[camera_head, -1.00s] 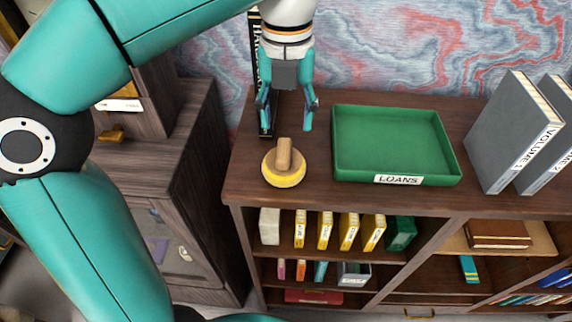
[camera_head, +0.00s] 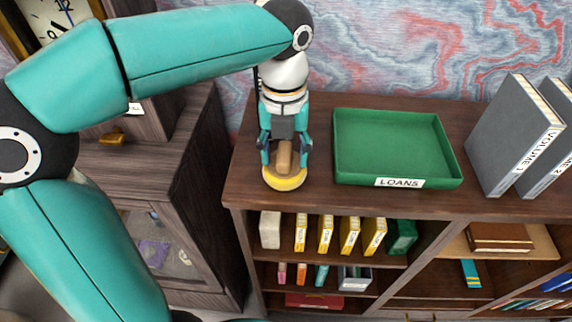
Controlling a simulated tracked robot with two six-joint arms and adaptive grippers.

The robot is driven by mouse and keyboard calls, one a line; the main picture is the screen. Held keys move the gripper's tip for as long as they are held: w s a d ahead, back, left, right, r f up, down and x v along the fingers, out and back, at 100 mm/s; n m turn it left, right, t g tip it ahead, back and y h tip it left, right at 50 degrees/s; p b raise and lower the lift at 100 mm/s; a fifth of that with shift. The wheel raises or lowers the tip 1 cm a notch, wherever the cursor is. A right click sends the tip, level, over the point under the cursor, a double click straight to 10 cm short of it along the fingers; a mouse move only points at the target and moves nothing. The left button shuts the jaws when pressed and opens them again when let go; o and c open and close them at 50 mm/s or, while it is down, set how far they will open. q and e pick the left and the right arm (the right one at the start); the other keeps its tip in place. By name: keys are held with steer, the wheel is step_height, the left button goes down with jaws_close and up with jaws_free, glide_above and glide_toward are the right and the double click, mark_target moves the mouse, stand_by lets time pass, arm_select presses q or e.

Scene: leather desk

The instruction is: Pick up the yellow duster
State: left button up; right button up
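The yellow duster (camera_head: 285,183) is a round yellow pad with an upright wooden handle, standing on the bookcase top (camera_head: 310,199) near its left front edge. My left gripper (camera_head: 285,165) is lowered over it from behind. Its two teal fingers are apart, one on each side of the wooden handle. I cannot tell whether the fingers touch the handle. The gripper hides the back of the duster. My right gripper is not in view.
A green tray (camera_head: 448,179) labelled LOANS stands just right of the duster. Grey volumes (camera_head: 515,135) stand at the far right. A dark cabinet (camera_head: 160,160) is to the left. Small books (camera_head: 325,234) fill the shelves below the top.

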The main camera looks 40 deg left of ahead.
mark_target(285, 150)
arm_select(q)
jaws_close()
steer(key=shift+r, duration=0.1)
steer(key=shift+r, duration=0.55)
step_height(285, 150, up, 19)
steer(key=p, duration=0.4)
steer(key=shift+f, duration=0.1)
steer(key=c, duration=0.8)
jaws_free()
jaws_close()
